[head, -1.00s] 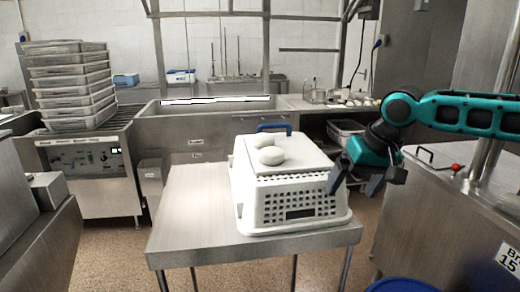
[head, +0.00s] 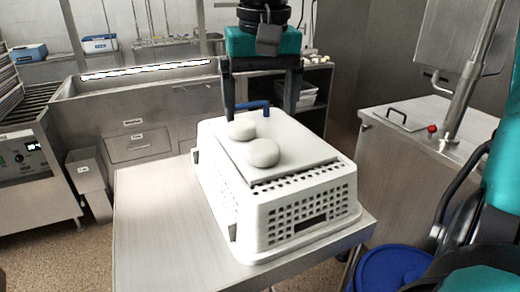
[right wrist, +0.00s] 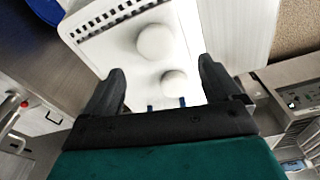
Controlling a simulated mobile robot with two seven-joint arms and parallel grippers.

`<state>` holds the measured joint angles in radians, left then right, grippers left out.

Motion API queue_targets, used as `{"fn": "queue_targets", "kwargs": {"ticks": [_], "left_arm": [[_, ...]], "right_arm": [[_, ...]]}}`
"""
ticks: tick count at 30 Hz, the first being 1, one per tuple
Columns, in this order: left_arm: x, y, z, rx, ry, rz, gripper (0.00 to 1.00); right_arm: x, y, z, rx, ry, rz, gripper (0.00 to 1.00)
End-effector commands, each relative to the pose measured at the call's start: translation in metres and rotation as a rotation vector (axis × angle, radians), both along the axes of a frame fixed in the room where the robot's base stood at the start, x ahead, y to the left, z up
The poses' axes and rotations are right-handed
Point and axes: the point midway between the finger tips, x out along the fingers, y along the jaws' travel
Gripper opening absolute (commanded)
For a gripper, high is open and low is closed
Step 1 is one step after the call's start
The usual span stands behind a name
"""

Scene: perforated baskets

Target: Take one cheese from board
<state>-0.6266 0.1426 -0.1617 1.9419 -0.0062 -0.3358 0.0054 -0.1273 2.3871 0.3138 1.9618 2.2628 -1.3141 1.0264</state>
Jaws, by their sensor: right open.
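Two round white cheeses lie on a white board (head: 300,148) with a blue handle, on top of an upturned white perforated basket (head: 290,222). In the head view the nearer cheese (head: 263,153) is larger in the picture than the farther cheese (head: 242,130). My right gripper (head: 260,112) is open above the far end of the board, fingers pointing down, with nothing between them. In the right wrist view the fingers spread to either side, with the farther cheese (right wrist: 174,82) nearest the gripper and the other cheese (right wrist: 156,42) beyond it. My left gripper is not in view.
The basket stands on a steel table (head: 150,215) with free room on its left. A steel sink counter (head: 140,110) is behind. A steel cabinet (head: 405,160) and a blue bin (head: 392,270) are at the right.

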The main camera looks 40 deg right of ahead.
Motion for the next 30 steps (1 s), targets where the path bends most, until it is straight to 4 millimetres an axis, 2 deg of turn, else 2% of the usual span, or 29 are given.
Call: {"fn": "queue_targets", "kwargs": {"ticks": [3, 10, 18, 22, 28, 30], "left_arm": [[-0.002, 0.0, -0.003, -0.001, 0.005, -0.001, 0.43], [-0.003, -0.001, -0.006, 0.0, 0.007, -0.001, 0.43], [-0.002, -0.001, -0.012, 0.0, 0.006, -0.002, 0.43], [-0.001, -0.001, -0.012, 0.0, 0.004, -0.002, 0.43], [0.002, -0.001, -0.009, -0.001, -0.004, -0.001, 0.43], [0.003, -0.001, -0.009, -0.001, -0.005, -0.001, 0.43]], "right_arm": [[0.002, -0.001, -0.02, 0.001, 0.003, 0.0, 0.91], [0.002, -0.003, -0.038, 0.001, 0.0, 0.0, 0.91], [-0.001, -0.008, -0.076, -0.001, 0.001, 0.002, 0.91], [0.001, -0.009, -0.083, 0.0, -0.001, 0.002, 0.91], [0.001, -0.008, -0.083, 0.001, -0.002, 0.002, 0.91], [0.001, -0.008, -0.082, 0.001, -0.002, 0.002, 0.84]]}}
